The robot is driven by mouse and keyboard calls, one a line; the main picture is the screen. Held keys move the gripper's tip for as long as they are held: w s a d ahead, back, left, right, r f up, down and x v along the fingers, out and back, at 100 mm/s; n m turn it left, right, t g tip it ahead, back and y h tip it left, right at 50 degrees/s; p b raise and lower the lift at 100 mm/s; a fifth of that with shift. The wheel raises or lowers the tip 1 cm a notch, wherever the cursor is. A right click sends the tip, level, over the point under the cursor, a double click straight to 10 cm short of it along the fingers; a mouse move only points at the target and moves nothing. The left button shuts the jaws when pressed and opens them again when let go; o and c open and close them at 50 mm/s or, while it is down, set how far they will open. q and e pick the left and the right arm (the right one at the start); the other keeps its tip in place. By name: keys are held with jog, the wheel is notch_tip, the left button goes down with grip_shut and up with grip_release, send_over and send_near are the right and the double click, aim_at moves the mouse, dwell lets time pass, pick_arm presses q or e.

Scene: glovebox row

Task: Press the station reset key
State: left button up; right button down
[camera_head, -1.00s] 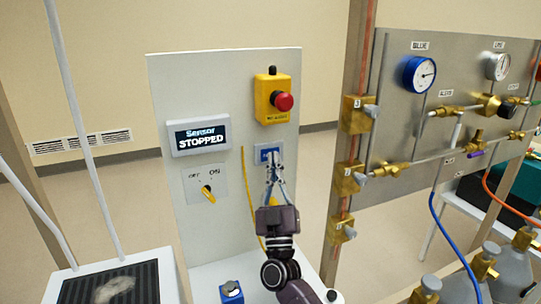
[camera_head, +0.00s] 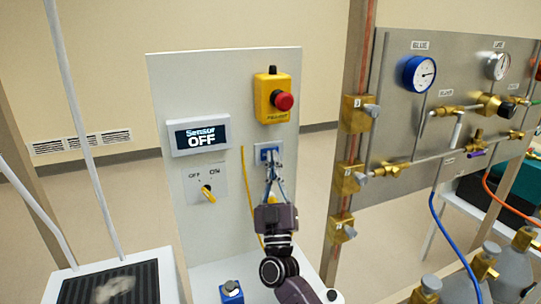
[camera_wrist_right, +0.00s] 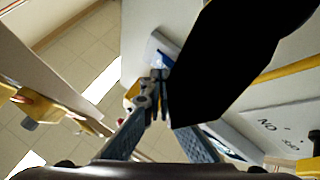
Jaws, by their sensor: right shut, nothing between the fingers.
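A small blue key plate (camera_head: 267,149) is on the upright pale panel, below the red mushroom button; I take it to be the reset key. My right gripper (camera_head: 272,165) is shut and empty, its fingertips just in front of the lower part of this plate and partly hiding it. In the wrist view the shut fingertips (camera_wrist_right: 155,88) are close to a pale and blue piece on the panel; I cannot tell whether they touch it. The sensor display (camera_head: 201,136) reads OFF. My left gripper is not in view.
A yellow box with a red button (camera_head: 284,101) sits above the plate. A blue block (camera_head: 231,291) stands at the panel's foot. A gas panel (camera_head: 396,120) with brass valves and a copper pipe stands close on the right.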

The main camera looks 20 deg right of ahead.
dwell(0.4)
jog(key=shift+s+p, duration=0.6)
jog(key=shift+s, duration=0.2)
jog(key=s+p, duration=0.3)
jog(key=s, duration=0.2)
jog(key=shift+a, duration=0.15)
dwell(0.8)
